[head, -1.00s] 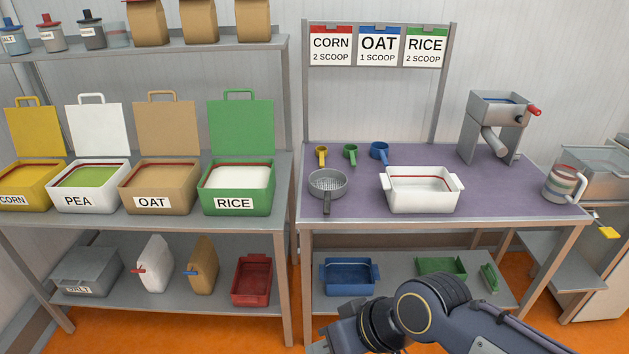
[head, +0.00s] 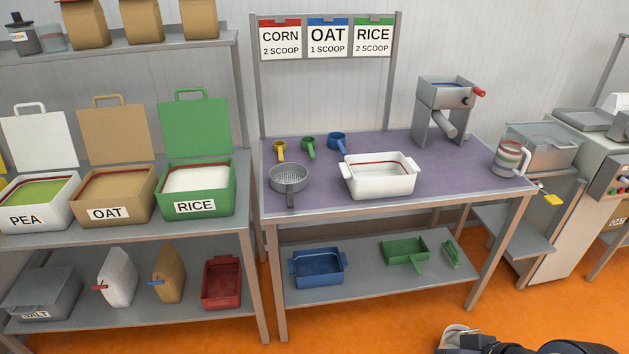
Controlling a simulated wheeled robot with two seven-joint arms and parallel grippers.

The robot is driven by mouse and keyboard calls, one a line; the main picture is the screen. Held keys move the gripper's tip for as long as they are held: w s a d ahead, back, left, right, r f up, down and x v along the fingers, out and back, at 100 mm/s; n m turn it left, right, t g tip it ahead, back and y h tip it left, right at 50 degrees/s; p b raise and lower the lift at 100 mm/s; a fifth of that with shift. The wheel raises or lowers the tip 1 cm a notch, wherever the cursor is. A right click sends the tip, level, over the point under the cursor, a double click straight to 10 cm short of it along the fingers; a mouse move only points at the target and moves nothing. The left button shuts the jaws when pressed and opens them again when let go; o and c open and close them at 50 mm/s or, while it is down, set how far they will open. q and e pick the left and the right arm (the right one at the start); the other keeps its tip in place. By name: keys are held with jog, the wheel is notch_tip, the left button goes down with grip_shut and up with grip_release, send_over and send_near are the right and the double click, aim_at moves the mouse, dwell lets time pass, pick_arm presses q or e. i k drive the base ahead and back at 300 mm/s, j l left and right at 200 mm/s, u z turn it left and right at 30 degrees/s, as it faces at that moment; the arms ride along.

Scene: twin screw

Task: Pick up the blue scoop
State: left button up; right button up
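The blue scoop (head: 337,141) stands on the purple top of the worktable (head: 325,189), toward the back. It is right of the green scoop (head: 308,147) and behind the white tub (head: 381,180). Its handle points down toward the front right. Nothing touches it. Part of my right arm and gripper (head: 457,338) shows at the bottom edge right of the middle, low and far from the scoop. Most of it is cut off, so its fingers cannot be made out. My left gripper is not in view.
A yellow scoop (head: 279,150) stands left of the green one. A grey strainer (head: 289,179) lies in front of them. A metal mill (head: 444,108) stands at the back right, and a striped jug (head: 511,158) at the right edge. Open floor (head: 370,325) lies before the table.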

aim_at(339, 147)
jog(key=i+l+u, duration=0.3)
jog(key=i+l, duration=0.2)
jog(key=i, duration=0.35)
jog(key=i+l+u, duration=0.3)
jog(key=i+l, duration=0.45)
jog(key=i, duration=0.1)
